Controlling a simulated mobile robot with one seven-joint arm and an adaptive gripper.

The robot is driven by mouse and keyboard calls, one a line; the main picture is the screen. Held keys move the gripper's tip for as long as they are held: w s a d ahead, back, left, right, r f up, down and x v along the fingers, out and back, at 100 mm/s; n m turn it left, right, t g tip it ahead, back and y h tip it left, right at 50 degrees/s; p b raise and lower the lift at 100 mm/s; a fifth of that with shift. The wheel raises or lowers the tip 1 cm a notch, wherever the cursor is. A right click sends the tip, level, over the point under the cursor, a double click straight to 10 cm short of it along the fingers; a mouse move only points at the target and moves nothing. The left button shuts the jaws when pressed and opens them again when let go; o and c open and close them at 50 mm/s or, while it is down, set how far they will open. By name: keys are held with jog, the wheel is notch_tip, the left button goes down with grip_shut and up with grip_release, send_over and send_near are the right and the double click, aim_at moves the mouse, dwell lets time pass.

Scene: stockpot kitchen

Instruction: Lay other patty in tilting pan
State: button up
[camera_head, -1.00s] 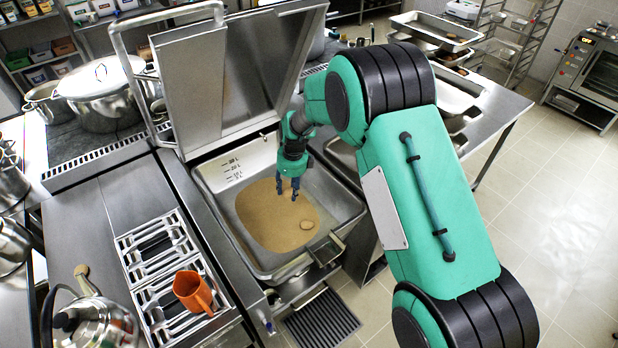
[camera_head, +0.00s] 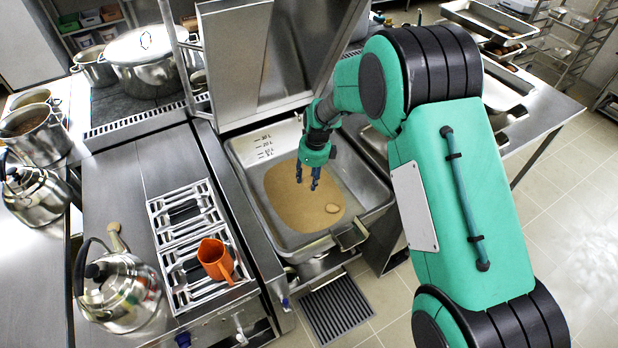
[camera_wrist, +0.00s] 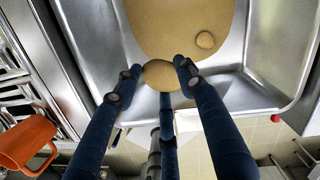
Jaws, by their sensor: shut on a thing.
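The tilting pan (camera_head: 372,193) stands open, with a brown layer (camera_head: 300,205) over part of its floor. One round tan patty (camera_head: 332,208) lies on this layer towards the front right; it also shows in the wrist view (camera_wrist: 205,40). My gripper (camera_head: 307,178) points down over the pan. In the wrist view my gripper (camera_wrist: 156,71) is shut on the other patty (camera_wrist: 160,77), which sits between its fingers, apart from the lying one. In the head view the held patty cannot be made out.
The raised lid (camera_head: 270,60) stands behind the pan. An orange jug (camera_head: 215,260) stands on a slotted rack left of the pan. A kettle (camera_head: 125,290) and a large lidded pot (camera_head: 150,65) stand further left. Trays (camera_head: 485,22) sit at the back right.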

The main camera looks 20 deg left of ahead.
jog(key=shift+f+b, duration=4.55)
jog(key=shift+f, duration=7.5)
jog(key=o, duration=1.2)
jog(key=shift+s+d+r, duration=0.1)
jog(key=shift+d+r, duration=0.15)
jog(key=shift+r, duration=1.7)
jog(key=shift+d+r, duration=0.25)
jog(key=shift+r, duration=1.75)
jog(key=shift+s+d+r, duration=0.1)
jog(key=shift+d+r, duration=0.15)
jog(key=shift+r, duration=1.7)
